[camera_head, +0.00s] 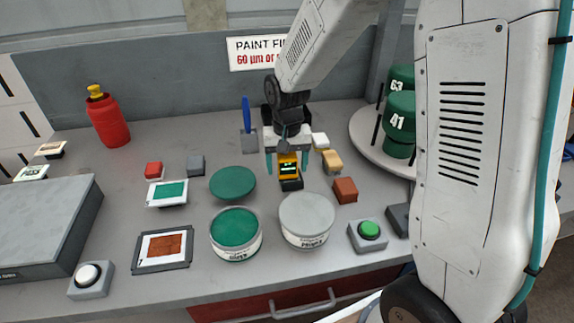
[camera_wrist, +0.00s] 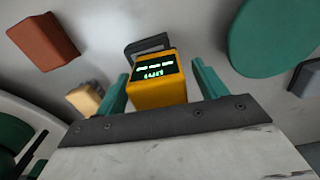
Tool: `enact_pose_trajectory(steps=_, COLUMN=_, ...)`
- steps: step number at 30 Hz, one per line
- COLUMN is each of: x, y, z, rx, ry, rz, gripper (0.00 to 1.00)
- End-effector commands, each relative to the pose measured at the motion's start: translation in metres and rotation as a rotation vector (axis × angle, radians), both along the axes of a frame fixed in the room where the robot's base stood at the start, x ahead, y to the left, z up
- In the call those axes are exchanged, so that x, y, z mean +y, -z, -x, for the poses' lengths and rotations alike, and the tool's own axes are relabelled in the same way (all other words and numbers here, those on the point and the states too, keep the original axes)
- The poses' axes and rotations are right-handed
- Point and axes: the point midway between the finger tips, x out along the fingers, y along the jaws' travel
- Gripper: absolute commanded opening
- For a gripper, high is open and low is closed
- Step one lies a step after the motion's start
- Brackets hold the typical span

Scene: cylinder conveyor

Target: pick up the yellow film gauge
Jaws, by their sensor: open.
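The yellow film gauge (camera_head: 288,164) stands on the grey bench, with a small lit green display on top and a dark part at its near side. In the wrist view the yellow film gauge (camera_wrist: 157,88) shows large, between the two teal fingers. My gripper (camera_head: 287,170) is open and comes down over the gauge, one finger on each side. In the wrist view my gripper (camera_wrist: 160,92) has a visible gap on the right of the gauge; on the left the gap is narrow. I cannot tell whether either finger touches it.
A brown block (camera_head: 345,190), a tan block (camera_head: 332,161) and a green disc (camera_head: 232,183) lie close around the gauge. A grey-lidded can (camera_head: 307,219) and an open green paint can (camera_head: 236,232) stand nearer. A turntable (camera_head: 366,140) with green cylinders (camera_head: 400,122) is at right.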

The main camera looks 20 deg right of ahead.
Motion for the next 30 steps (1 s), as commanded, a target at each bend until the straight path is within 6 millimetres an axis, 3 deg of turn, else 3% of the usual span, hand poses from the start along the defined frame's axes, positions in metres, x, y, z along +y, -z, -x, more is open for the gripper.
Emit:
enact_pose_trajectory(steps=9, x=0.000, y=0.006, z=0.000, rx=-0.001, ry=0.000, rz=0.000, gripper=0.71)
enact_pose_trajectory(steps=15, x=0.000, y=0.006, z=0.000, rx=-0.001, ry=0.000, rz=0.000, gripper=0.20)
enact_pose_trajectory(steps=24, x=0.000, y=0.003, z=0.000, rx=-0.002, ry=0.000, rz=0.000, gripper=0.20)
enact_pose_trajectory(steps=30, x=0.000, y=-0.028, z=-0.001, rx=-0.007, ry=0.000, rz=0.000, gripper=0.20)
